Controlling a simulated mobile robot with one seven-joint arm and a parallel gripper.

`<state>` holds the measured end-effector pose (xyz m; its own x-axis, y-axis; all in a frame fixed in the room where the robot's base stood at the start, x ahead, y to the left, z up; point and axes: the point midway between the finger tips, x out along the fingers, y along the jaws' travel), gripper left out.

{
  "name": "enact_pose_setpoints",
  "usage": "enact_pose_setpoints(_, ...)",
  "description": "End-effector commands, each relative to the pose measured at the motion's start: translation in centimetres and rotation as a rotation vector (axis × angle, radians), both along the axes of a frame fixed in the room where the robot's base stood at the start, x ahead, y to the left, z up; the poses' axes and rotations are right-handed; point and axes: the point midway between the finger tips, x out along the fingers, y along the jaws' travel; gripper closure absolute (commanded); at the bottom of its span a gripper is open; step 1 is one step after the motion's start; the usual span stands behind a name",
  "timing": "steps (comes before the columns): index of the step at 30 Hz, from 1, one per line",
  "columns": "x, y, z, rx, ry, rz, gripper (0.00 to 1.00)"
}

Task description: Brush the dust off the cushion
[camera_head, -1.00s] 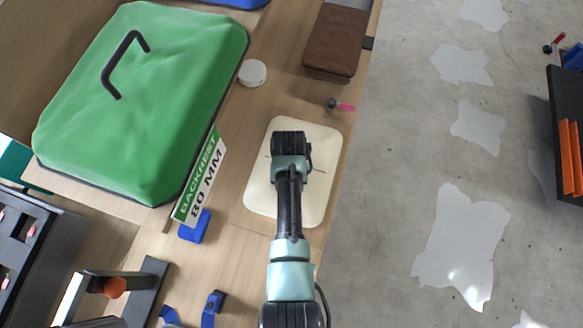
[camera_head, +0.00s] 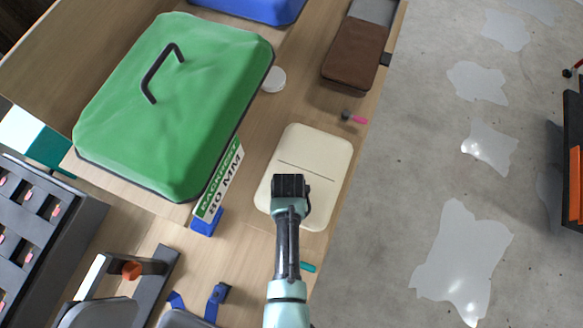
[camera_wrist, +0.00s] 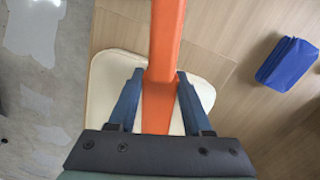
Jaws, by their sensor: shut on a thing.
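A flat cream pad with rounded corners (camera_head: 322,152), which looks like the cushion, lies on the wooden bench with a thin dark line across it. No dust can be made out clearly. My gripper (camera_wrist: 161,78) is shut on a long orange bar (camera_wrist: 164,45), whose far end is out of the wrist view. I cannot tell whether it is a brush. In the wrist view the cream pad (camera_wrist: 112,80) lies beneath the fingers. In the head view my wrist covers the pad's near left part and hides the fingers and orange bar. Contact with the pad cannot be told.
A green backrest with a black handle (camera_head: 205,100) lies left, its "BACKREST 80 MM" label (camera_head: 219,180) beside the pad. A blue block (camera_head: 206,222), white disc (camera_head: 274,79), brown block (camera_head: 352,57), pink-handled item (camera_head: 355,118) and teal item (camera_head: 307,267) lie around. Floor lies right.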

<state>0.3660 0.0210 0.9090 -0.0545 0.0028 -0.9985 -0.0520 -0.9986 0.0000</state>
Motion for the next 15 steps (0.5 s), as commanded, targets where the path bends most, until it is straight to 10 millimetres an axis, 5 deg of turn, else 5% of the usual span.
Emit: enact_pose_setpoints(15, -3.4, 1.1, 0.2, 0.0, 0.001, 0.001, 0.95)
